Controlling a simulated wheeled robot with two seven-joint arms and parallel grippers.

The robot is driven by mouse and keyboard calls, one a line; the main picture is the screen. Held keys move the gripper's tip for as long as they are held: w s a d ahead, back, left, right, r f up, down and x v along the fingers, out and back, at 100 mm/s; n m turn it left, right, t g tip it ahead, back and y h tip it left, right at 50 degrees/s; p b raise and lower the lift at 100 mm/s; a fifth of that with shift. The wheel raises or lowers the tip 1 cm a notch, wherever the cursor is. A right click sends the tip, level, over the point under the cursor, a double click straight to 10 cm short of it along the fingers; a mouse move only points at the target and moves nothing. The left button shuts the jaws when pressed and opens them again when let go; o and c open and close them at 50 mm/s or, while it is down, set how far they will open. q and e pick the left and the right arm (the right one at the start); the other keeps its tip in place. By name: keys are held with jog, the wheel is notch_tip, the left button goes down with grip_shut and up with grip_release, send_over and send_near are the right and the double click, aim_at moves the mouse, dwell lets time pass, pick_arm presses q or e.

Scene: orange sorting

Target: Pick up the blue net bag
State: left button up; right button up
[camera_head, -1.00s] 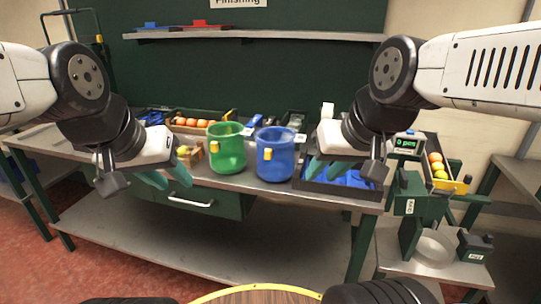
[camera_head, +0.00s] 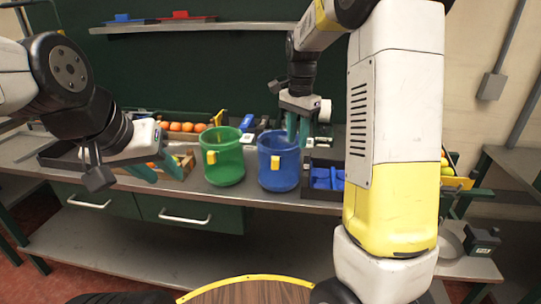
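Blue folded pieces (camera_head: 322,178) lie in a dark tray (camera_head: 318,196) at the right of the bench; I cannot tell whether they are net bags. My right arm hides the tray's right part. My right gripper (camera_head: 297,128) points down at the back right rim of the blue bucket (camera_head: 277,172), its teal fingers apart and nothing visible between them. My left gripper (camera_head: 155,170) is open and empty at the left, in front of the bench's small crate.
A green bucket (camera_head: 224,165) stands left of the blue one. A tray of oranges (camera_head: 187,127) is behind it. A shelf (camera_head: 200,27) with blue and red trays is on the wall. A side stand with yellow fruit (camera_head: 446,170) is at the right.

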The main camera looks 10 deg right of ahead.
aim_at(285, 161)
jog(key=shift+w+f, duration=0.2)
jog(key=shift+f, duration=0.2)
notch_tip(285, 161, down, 7)
jog(key=shift+s+a, duration=0.15)
jog(key=shift+s, duration=0.05)
jog(key=shift+f, duration=0.1)
grip_shut()
dwell(1.2)
